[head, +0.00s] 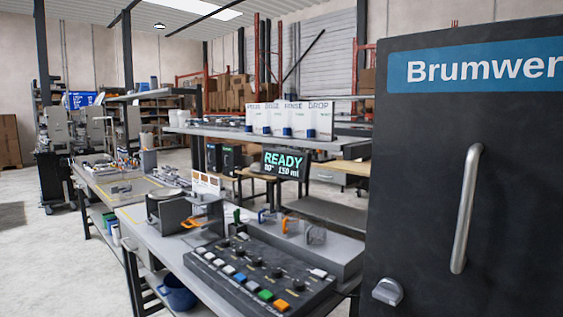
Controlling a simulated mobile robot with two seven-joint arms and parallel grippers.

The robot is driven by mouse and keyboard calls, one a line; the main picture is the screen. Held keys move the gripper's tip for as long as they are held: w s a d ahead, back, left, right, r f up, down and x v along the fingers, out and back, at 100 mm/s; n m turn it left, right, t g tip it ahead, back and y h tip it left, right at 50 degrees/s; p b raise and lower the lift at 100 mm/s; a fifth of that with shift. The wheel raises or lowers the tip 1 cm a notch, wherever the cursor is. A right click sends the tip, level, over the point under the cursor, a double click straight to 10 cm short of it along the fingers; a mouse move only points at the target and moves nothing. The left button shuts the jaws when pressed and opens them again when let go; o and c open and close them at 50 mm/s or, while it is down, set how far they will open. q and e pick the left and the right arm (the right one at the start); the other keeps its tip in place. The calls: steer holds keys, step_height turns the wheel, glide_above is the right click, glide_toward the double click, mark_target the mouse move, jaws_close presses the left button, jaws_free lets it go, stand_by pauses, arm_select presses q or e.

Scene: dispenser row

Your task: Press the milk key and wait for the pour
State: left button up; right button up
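A dark key panel (235,262) lies on the near end of the grey bench. It carries a row of small keys: several white ones, a blue key (240,277), a green key (265,295) and an orange key (283,305). Black knobs and a separate white key (318,273) sit on it too. The key labels are too small to read, so I cannot tell which is the milk key. A display (285,163) behind the panel reads READY, with what looks like 80° and 130 ml. Neither of my grippers is in view.
A tall dark cabinet (420,200) marked Brumwer, with a vertical handle (467,208), fills the right side. A shelf with white labelled boxes (288,118) runs above the bench. A blue bucket (178,293) stands below. The floor at left (45,250) is clear.

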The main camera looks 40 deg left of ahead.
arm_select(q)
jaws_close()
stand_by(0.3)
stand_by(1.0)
